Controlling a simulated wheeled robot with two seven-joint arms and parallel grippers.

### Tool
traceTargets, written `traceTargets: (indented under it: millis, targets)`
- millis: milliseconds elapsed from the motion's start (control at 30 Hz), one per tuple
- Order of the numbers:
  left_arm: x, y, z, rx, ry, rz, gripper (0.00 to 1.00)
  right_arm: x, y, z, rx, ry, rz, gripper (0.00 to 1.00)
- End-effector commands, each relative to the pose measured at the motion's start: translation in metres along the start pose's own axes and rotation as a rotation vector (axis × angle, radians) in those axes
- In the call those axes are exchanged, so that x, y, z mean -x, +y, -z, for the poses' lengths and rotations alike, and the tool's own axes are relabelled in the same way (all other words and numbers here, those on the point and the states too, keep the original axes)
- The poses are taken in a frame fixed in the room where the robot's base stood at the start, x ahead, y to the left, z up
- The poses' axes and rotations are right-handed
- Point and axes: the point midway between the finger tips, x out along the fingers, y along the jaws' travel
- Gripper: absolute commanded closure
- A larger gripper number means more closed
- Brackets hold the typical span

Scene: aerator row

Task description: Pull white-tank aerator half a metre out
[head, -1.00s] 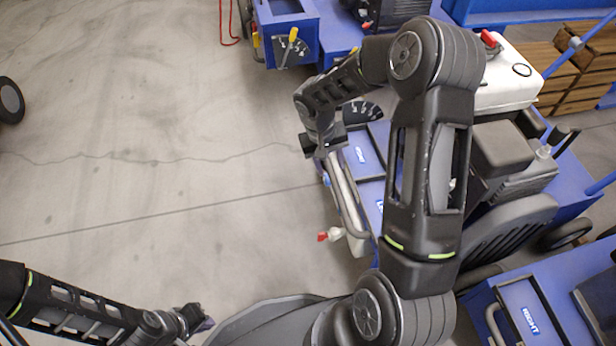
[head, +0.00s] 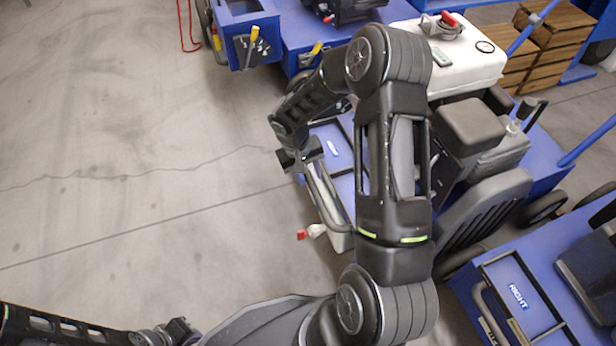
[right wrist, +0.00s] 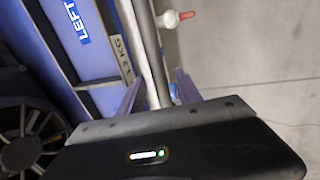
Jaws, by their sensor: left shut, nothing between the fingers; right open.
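The white-tank aerator is a blue wheeled machine with a white tank (head: 455,62) on top, at the right of the head view. A grey handle bar (head: 326,192) runs along its near side. My right gripper (head: 298,160) is at the far end of that bar. In the right wrist view the bar (right wrist: 152,50) passes between the open fingers of the right gripper (right wrist: 160,90); I cannot tell if they touch it. My right arm hides part of the machine. My left gripper (head: 185,328) is shut and empty, low at the left, apart from the aerator.
A drain tap with a red handle (head: 303,235) sticks out beside the bar. Another blue machine (head: 245,35) stands behind, and one labelled RIGHT (head: 518,297) stands at the lower right. Wooden crates (head: 550,40) are at the back. The concrete floor (head: 130,130) at left is clear.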

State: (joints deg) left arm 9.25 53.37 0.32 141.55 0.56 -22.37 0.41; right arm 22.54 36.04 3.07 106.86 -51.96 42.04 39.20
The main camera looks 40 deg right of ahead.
Motion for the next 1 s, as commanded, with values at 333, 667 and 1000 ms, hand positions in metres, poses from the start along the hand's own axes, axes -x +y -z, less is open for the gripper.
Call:
traceTargets:
  millis: [333,667,1000]
  targets:
    - [-0.0004,0.0,0.0003,0.0,0.001,0.0,1.0,-0.0014,0.0002,0.0002,-0.001,0.001,0.0,0.63]
    - [-0.0004,0.0,0.0002,0.0,0.001,0.0,1.0,-0.0013,0.0002,0.0001,-0.001,0.001,0.0,0.9]
    - [-0.0004,0.0,0.0001,0.0,0.001,0.0,1.0,-0.0013,0.0002,0.0001,-0.001,0.0,0.0,1.0]
